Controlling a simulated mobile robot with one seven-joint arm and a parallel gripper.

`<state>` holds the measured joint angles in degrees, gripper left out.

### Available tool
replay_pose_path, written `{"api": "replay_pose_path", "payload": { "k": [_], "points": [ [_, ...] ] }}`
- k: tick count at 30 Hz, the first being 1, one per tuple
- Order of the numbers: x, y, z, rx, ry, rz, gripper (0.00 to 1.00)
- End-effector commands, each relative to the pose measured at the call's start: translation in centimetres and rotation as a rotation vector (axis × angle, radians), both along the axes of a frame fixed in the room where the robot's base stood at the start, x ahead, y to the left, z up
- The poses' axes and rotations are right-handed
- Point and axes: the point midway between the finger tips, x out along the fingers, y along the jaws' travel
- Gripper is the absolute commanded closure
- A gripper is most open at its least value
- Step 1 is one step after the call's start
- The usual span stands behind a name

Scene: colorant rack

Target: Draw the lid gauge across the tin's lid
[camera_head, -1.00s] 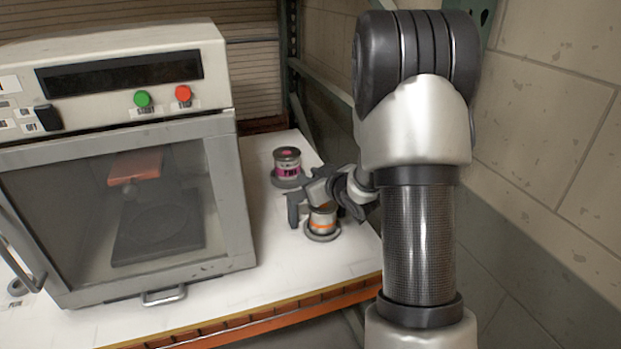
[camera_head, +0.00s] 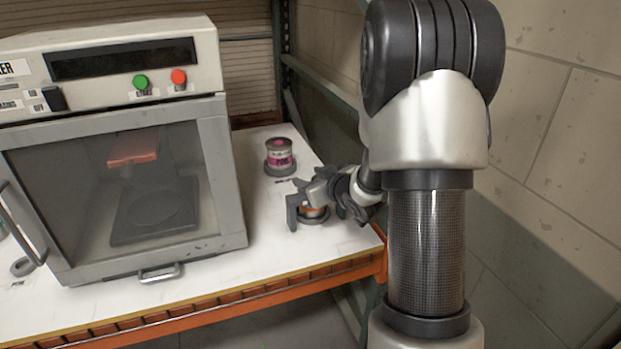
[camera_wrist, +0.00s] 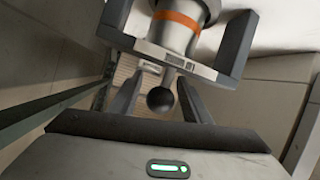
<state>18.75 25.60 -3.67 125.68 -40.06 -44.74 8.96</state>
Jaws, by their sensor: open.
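The tin with an orange band (camera_head: 313,213) stands near the table's right front corner, mostly hidden behind my gripper and the gauge. It also shows at the top of the wrist view (camera_wrist: 178,20). The dark, fork-shaped lid gauge (camera_wrist: 232,55) has one arm on each side of the tin in that view; its crossbar bears a white label. A dark ball knob (camera_wrist: 161,101) sticks out from it towards my palm. My gripper (camera_wrist: 160,78) is open, with one finger on either side of the knob and visible gaps. Whether the gauge touches the lid I cannot tell.
A magenta-labelled tin (camera_head: 279,154) stands on a round dark base behind. A large glass-fronted machine (camera_head: 120,150) with green and red buttons fills the left. The white table (camera_head: 225,268) has an orange front edge. A block wall (camera_head: 555,150) rises at the right.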

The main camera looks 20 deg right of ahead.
Motion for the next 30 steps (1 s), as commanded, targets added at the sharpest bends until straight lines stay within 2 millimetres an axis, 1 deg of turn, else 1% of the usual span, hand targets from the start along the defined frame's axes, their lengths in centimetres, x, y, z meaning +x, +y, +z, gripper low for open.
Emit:
{"api": "replay_pose_path", "payload": {
  "k": [7, 11, 14, 27, 28, 29, 30],
  "points": [
    [-0.2, 0.0, 0.1, 0.0, 0.0, 0.0, 0.56],
    [-1.4, -0.2, 0.7, 0.0, -0.001, -0.002, 0.56],
    [-3.1, -0.5, 1.5, 0.0, -0.002, -0.004, 0.56],
    [-13.1, -1.6, 5.7, -0.001, -0.002, -0.003, 0.56],
    [-13.7, -1.7, 5.9, -0.001, -0.002, -0.005, 0.56],
    [-13.9, -1.6, 5.4, -0.003, -0.005, -0.001, 0.56],
    [-14.3, -1.7, 5.5, -0.003, -0.007, 0.001, 0.56]
  ]
}}
